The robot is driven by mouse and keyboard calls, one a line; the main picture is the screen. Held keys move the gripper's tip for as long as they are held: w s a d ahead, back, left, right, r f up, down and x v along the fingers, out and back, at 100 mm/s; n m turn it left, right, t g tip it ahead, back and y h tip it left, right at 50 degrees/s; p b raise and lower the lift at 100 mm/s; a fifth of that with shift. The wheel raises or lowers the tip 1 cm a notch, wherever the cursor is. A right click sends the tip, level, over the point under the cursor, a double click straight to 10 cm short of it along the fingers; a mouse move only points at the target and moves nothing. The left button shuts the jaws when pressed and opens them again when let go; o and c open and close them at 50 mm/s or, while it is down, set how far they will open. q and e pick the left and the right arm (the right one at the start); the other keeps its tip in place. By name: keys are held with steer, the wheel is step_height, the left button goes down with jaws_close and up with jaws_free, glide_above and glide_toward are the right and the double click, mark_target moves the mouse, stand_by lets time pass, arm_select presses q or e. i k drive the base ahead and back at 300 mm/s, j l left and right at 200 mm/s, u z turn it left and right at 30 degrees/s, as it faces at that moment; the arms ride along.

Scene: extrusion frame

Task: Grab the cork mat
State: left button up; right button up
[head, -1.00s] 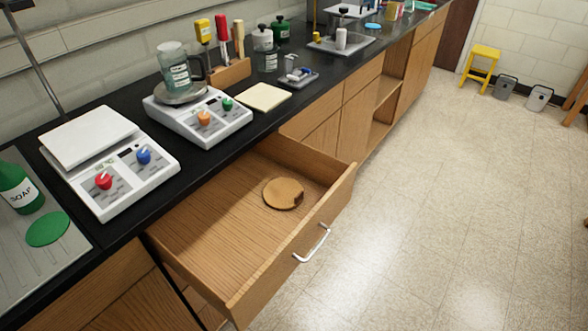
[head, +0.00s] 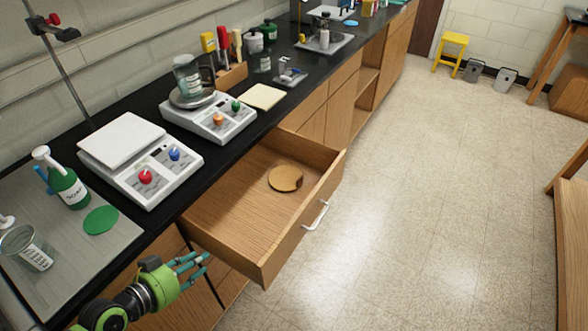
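The cork mat (head: 284,178), a round tan disc with a dark notch at its right edge, lies flat in the open wooden drawer (head: 232,205). It lies toward the drawer's right part, and nothing is on it. My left gripper (head: 199,262), with teal fingers on a green and black wrist, is at the bottom left, in front of the cabinet and left of the drawer's front corner. Its fingers are spread and hold nothing that I can see. It is well apart from the mat. My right gripper is not in view.
The black counter (head: 170,134) behind the drawer carries two scales (head: 140,160), (head: 210,118), a soap bottle (head: 68,187) and a green disc (head: 101,220). The drawer front has a white handle (head: 317,215). The floor (head: 420,190) to the right is clear. Wooden furniture (head: 573,250) stands at the far right.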

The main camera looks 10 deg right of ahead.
mark_target(284, 179)
steer(key=i+l, duration=1)
steer(key=l, duration=0.15)
